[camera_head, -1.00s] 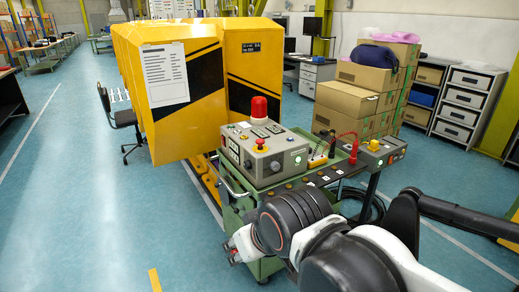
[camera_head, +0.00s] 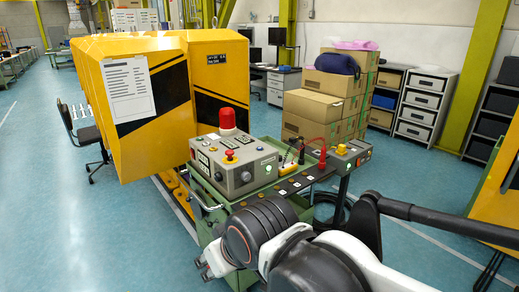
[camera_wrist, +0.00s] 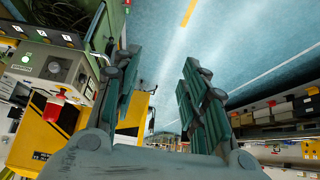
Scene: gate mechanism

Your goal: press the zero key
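The grey control box (camera_head: 238,165) stands on the green cart. It carries a red beacon (camera_head: 227,120), a red mushroom button on yellow (camera_head: 229,156), small top panels and a lit green button. A zero key cannot be made out in either view. My gripper (camera_head: 205,268) is at the cart's near side, lower than the box top and apart from it. In the wrist view my gripper (camera_wrist: 158,62) is open and empty, with floor between its fingers.
The green cart's top (camera_head: 312,177) also holds cables, a red plug (camera_head: 320,158) and a small box with a yellow knob (camera_head: 341,149). A yellow-black machine (camera_head: 155,95) stands behind left. Cardboard boxes (camera_head: 325,95) are stacked behind right.

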